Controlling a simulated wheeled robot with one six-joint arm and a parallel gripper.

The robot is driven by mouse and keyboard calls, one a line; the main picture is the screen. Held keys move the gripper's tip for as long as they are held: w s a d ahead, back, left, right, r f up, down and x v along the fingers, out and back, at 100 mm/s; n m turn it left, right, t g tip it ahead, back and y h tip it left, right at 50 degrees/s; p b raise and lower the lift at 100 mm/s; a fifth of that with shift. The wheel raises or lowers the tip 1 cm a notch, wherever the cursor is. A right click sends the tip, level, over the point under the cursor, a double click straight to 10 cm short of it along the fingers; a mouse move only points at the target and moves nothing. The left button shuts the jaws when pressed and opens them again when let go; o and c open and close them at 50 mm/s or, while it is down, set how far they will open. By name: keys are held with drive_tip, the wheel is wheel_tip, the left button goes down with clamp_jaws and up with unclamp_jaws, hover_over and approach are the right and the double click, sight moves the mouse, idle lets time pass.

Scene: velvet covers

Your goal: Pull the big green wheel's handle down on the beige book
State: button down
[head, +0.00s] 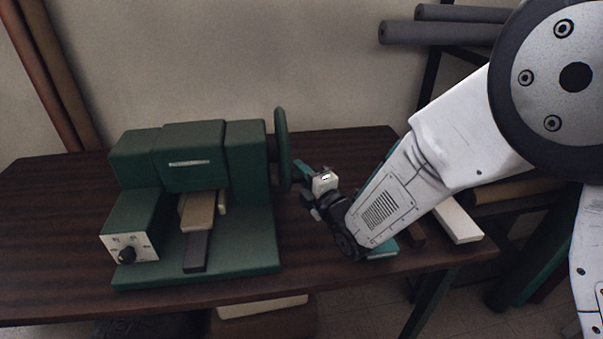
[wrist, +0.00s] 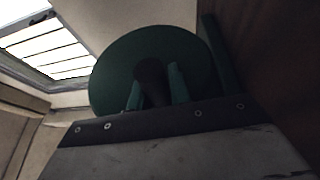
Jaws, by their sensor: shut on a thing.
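The big green wheel (head: 281,150) stands upright on the right side of a green press (head: 195,155) on the dark wooden table. In the wrist view the wheel (wrist: 115,75) shows as a green disc, with its dark handle (wrist: 151,78) projecting towards the camera. My gripper (head: 302,178) is at the wheel's right side, shut on the handle; its teal fingers stand on either side of it in the wrist view (wrist: 156,92). The handle cannot be made out in the head view. The beige book (head: 198,212) lies in the press opening, above a dark strip.
A teal book (head: 383,249), a brown book (head: 413,236) and a white book (head: 458,221) lie at the table's right end, partly behind my arm. Grey rolls (head: 440,32) rest on a rack at the back right. The table left of the press is clear.

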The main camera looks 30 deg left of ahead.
idle(0.7)
drive_tip(key=c, duration=1.3)
unclamp_jaws()
drive_tip(key=shift+w, duration=0.1)
drive_tip(key=shift+d, duration=0.1)
drive_tip(key=v, duration=0.7)
drive_tip(key=shift+d, duration=0.3)
